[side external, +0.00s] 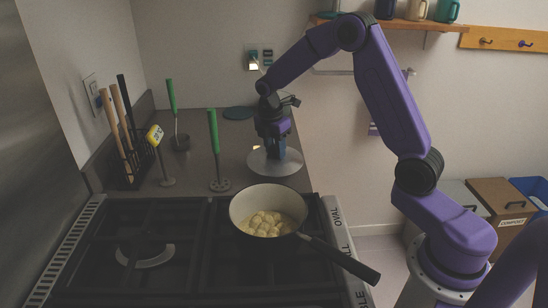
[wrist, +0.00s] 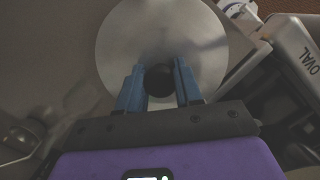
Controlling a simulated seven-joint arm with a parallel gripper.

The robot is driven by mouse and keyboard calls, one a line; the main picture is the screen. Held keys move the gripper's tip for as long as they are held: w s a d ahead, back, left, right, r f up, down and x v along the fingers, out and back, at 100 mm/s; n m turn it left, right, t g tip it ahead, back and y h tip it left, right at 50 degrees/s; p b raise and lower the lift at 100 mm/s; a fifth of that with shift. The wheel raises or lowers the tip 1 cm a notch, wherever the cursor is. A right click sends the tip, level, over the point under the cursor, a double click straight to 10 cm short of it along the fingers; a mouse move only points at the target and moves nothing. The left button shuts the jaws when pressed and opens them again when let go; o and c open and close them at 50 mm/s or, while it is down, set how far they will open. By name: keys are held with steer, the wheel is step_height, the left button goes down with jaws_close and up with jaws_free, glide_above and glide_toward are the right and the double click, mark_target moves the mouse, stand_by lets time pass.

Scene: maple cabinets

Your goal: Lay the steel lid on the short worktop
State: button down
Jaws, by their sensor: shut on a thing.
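The steel lid (side external: 262,163) is a round grey disc over the short worktop (side external: 203,157), just behind the stove. In the wrist view the lid (wrist: 190,30) shows its top face with a dark round knob (wrist: 158,82). My gripper (side external: 276,148) is shut on that knob; its blue fingers (wrist: 158,88) stand on either side of it. The lid looks level and at or very close to the worktop surface; I cannot tell whether it touches. A pan (side external: 251,193) with pale round pieces in it stands uncovered on the stove.
Green-handled utensils (side external: 213,140) and a rack of wooden-handled tools (side external: 126,150) stand to the left on the worktop. A teal disc (side external: 238,113) lies at the back. The pan's dark handle (side external: 340,259) points to the front right. The stove (side external: 190,250) lies in front.

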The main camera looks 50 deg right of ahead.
mark_target(274, 157)
steer(key=shift+w+f, duration=0.2)
steer(key=shift+f, duration=0.05)
steer(key=shift+w+f, duration=0.1)
steer(key=shift+f, duration=1.5)
steer(key=shift+f, duration=0.15)
steer(key=c, duration=0.8)
jaws_free()
steer(key=shift+o, duration=0.2)
step_height(274, 157, up, 12)
steer(key=a, duration=0.1)
steer(key=shift+a, duration=0.4)
